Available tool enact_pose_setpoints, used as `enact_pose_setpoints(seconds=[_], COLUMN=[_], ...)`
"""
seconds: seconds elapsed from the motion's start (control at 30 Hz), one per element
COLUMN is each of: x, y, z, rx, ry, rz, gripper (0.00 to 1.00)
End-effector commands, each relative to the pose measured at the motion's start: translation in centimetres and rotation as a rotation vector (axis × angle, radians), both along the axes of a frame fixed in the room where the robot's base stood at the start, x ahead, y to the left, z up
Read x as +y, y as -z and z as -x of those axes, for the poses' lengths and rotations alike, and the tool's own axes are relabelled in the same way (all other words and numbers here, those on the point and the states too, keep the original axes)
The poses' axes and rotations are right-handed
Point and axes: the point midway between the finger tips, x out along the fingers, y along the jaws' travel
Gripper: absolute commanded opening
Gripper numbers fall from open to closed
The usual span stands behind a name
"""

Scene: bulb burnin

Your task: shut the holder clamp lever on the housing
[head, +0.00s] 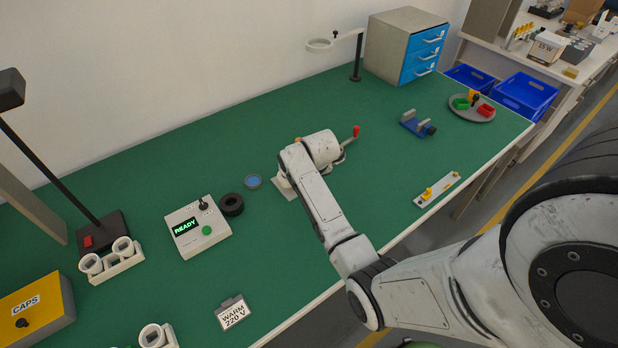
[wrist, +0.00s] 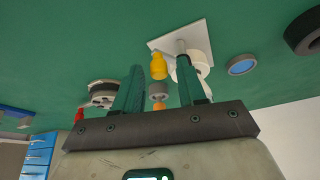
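In the wrist view my gripper (wrist: 160,66) has its two dark green fingers apart, with nothing clearly held. A yellow knob (wrist: 158,66), a grey cylinder and an orange piece show in the gap between the fingers; I cannot tell how far beyond the tips they are. A white base plate (wrist: 170,40) with a post and a white cylinder (wrist: 200,66) stands behind the right finger. A red-knobbed lever (head: 356,131) sticks up right of my wrist in the head view; its red knob (wrist: 79,114) shows left in the wrist view. My arm hides most of the housing and my fingers in the head view.
A control box reading READY (head: 198,228), a black ring (head: 231,204) and a blue disc (head: 253,182) lie left of my arm. A blue fixture (head: 416,124), a round tray (head: 472,112) and a white strip (head: 437,190) lie right. The green table between is clear.

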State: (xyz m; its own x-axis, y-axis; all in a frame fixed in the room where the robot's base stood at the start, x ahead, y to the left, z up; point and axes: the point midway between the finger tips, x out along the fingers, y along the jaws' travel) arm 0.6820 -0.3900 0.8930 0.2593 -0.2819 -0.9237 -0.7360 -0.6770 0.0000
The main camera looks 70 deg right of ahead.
Motion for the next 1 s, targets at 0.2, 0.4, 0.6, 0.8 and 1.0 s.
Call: enact_pose_setpoints(seconds=[0.2,0.4,0.6,0.8,1.0], x=[0.0,0.2,1.0,2.0,2.8], y=[0.0,-0.6,-3.2,-6.7,-9.1], z=[0.0,0.1,0.8,1.8,2.5], rx=[0.0,-0.001,-0.004,-0.003,-0.002], ry=[0.0,0.0,-0.001,0.0,-0.001], rz=[0.0,0.001,0.003,0.002,0.001], gripper=[0.45,0.45,0.45,0.45,0.45])
